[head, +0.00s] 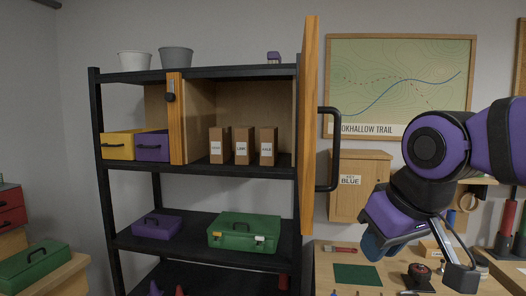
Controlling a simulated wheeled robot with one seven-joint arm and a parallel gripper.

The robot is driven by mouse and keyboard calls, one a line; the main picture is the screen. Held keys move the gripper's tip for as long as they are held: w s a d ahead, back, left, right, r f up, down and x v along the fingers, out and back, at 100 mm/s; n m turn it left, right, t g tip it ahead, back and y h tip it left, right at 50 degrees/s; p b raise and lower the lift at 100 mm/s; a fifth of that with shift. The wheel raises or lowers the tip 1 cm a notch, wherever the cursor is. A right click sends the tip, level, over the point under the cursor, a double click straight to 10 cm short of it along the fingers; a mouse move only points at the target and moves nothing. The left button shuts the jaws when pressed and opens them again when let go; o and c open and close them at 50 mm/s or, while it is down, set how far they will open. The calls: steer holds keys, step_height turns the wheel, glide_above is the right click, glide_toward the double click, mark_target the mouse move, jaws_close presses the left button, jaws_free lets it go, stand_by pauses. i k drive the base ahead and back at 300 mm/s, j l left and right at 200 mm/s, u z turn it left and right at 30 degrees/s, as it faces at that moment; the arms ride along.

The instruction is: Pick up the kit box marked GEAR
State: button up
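Three small brown kit boxes stand upright side by side in the open cabinet on the shelf rack: a left box (219,137), a middle box (242,138) and a right box (267,139). Each has a white label on its front. The labels are too small to read surely, so I cannot tell which is marked GEAR. My gripper (418,259) is at the right, over the workbench, far to the right of the boxes and lower than them. Its fingers are spread apart with nothing held between them.
The cabinet's wooden door (309,130) stands swung open, its black handle (336,150) jutting right, between my arm and the boxes. Yellow (117,151) and purple (152,153) cases sit left. The workbench (329,268) holds tools.

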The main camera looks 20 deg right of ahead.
mark_target(220, 137)
steer(key=j+u, duration=0.1)
steer(key=j, duration=0.3)
steer(key=i+j, duration=0.3)
steer(key=i, duration=0.2)
steer(key=i+j, duration=0.35)
steer(key=i, duration=0.2)
